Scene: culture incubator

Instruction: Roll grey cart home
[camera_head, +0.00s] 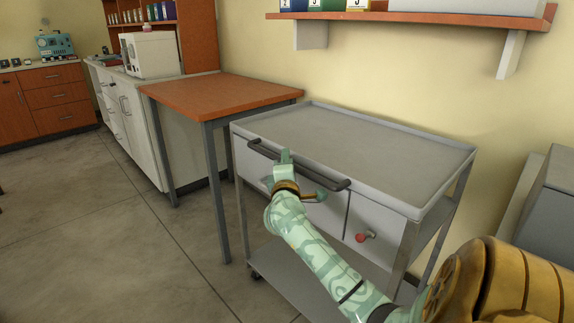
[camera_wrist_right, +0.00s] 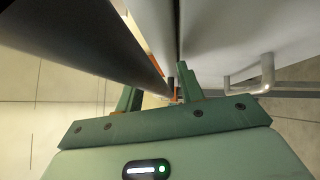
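The grey cart (camera_head: 375,150) stands against the wall, with a flat top tray, a lower shelf and a dark bar handle (camera_head: 330,178) along its front edge. My right gripper (camera_head: 302,178) is at the front of the cart, close to the handle. In the right wrist view the two green fingers (camera_wrist_right: 157,90) stand apart, and the dark handle (camera_wrist_right: 90,40) runs from upper left toward the gap between them. I cannot tell whether they touch it. My left gripper is out of view.
A table with a reddish-brown top (camera_head: 215,94) stands close to the cart's left side. A wall shelf (camera_head: 420,17) hangs above. A grey box-shaped unit (camera_head: 550,205) is at the right. The floor (camera_head: 110,230) at the left is open.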

